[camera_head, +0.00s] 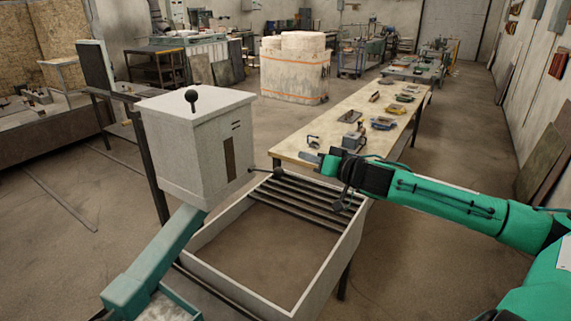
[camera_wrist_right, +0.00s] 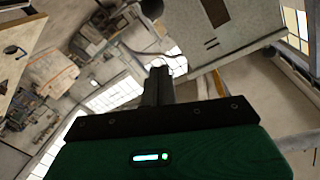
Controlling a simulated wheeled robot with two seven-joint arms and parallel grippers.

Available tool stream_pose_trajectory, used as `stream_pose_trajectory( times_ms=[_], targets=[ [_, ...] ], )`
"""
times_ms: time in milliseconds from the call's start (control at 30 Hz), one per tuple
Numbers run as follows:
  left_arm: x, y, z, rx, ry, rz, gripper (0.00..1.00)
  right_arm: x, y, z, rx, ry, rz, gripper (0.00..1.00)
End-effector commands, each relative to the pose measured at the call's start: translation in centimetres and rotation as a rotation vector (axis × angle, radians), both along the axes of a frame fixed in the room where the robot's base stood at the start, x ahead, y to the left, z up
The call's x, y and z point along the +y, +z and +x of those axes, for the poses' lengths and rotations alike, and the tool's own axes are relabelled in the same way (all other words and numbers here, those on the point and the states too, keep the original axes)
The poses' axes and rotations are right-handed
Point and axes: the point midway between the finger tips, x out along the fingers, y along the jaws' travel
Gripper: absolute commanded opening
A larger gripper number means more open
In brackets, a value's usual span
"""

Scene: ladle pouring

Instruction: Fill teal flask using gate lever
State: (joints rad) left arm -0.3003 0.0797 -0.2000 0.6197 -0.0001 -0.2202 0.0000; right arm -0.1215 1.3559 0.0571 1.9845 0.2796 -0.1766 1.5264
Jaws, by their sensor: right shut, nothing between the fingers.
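A grey box-shaped hopper (camera_head: 188,150) stands left of centre, with a black ball knob (camera_head: 191,96) on its top. The gate lever (camera_head: 277,172) sticks out from the hopper's right side and ends in a black ball. A dark ball also shows at the top of the wrist view (camera_wrist_right: 152,8), near the hopper (camera_wrist_right: 245,40). A dull teal chute (camera_head: 160,255) slopes down to the left from the hopper. A teal-edged shape (camera_head: 180,300) is cut off below it; I cannot tell if it is the flask. My right gripper (camera_head: 306,156) is shut and empty, right of the lever ball and apart from it.
A pale open frame (camera_head: 330,265) with dark bars (camera_head: 305,195) lies below my right arm. A long workbench (camera_head: 350,140) with tools stands behind. A wrapped pallet load (camera_head: 295,68) is at the back.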

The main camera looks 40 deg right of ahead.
Motion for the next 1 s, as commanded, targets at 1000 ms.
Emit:
stream_pose_trajectory(
  times_ms=[1000],
  targets=[
    [0.0,3.6,0.1,-0.001,0.0,0.0,0.36,1.2,0.1,5.2,-0.003,0.0,0.0,0.0]
  ],
)
